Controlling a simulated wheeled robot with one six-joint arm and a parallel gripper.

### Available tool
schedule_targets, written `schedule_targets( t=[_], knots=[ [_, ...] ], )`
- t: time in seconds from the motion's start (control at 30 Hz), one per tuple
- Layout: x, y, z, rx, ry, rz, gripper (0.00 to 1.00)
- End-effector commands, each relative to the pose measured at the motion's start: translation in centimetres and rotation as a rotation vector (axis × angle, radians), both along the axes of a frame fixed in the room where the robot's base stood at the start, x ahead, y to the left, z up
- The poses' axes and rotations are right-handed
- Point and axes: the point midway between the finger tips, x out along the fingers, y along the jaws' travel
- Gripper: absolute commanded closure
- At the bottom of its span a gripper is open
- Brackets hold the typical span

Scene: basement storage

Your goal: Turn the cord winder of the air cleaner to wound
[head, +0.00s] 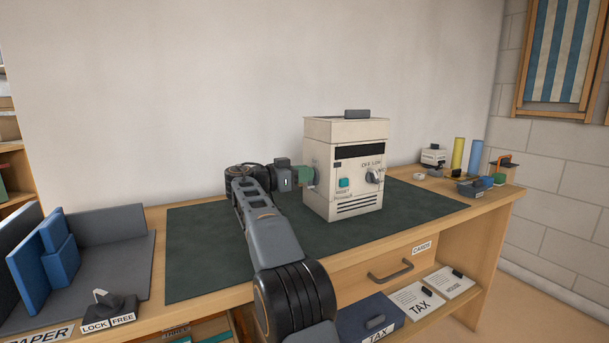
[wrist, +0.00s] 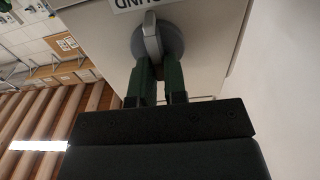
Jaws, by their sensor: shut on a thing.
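The air cleaner (head: 345,180) is a cream box with a dark slot, a teal button and an OFF/LOW knob on its front. It stands upright on the dark mat. Its cord winder (wrist: 152,37), a grey round dial with a raised lever, is on the side panel facing my gripper. In the head view the winder is mostly hidden behind my gripper (head: 306,175). In the wrist view the green fingers of my gripper (wrist: 160,68) are shut on the end of the winder's lever. A partly cut-off label, upside down, is beside the dial.
The green mat (head: 420,203) has free room around the air cleaner. A lock/free switch (head: 108,305) and blue folders (head: 45,255) are at the left. Small items and yellow and blue cylinders (head: 458,155) stand at the right end of the workbench. A wall is behind.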

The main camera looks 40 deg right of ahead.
Motion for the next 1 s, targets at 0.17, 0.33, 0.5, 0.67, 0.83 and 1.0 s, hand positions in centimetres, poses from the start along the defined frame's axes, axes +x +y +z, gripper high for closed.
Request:
schedule_targets(
  t=[0.17, 0.33, 0.5, 0.67, 0.83, 1.0],
  knots=[
    [-0.04, 0.02, -0.09, 0.0, -0.018, -0.001, 1.0],
    [-0.04, 0.02, -0.09, -0.001, -0.02, -0.001, 1.0],
    [-0.04, 0.02, -0.1, -0.001, -0.02, -0.002, 1.0],
    [-0.03, 0.0, -0.08, -0.001, -0.02, -0.001, 0.75],
    [-0.03, 0.0, -0.05, -0.002, -0.019, -0.001, 0.62],
    [-0.03, 0.0, -0.02, -0.003, -0.019, 0.0, 0.62]
  ],
)
